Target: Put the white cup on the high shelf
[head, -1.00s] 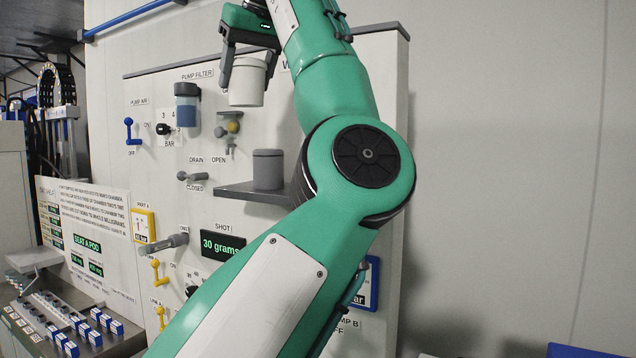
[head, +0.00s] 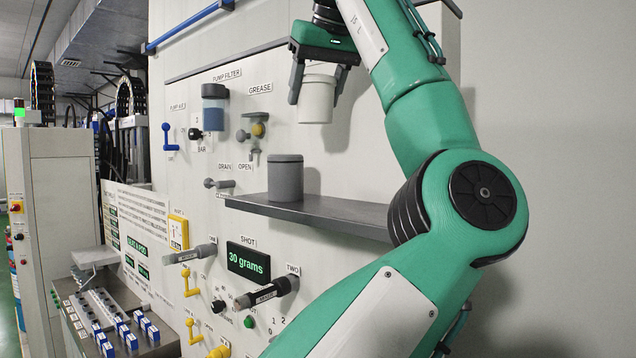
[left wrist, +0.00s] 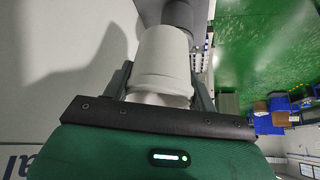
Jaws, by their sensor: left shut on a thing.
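The white cup (head: 316,98) is held upright in my left gripper (head: 315,95), in front of the wall panel. One finger is on each side of it. The cup also fills the middle of the left wrist view (left wrist: 163,62), between the fingers of the left gripper (left wrist: 165,85). The high shelf (head: 335,212) is a grey ledge on the panel, below the held cup. A grey cup-like canister (head: 285,178) stands on the shelf's left part. The cup is above the shelf and apart from it. My right gripper is not in view.
My left arm hides the shelf's right end. The shelf right of the canister looks bare. The shot display (head: 248,262) is below the shelf.

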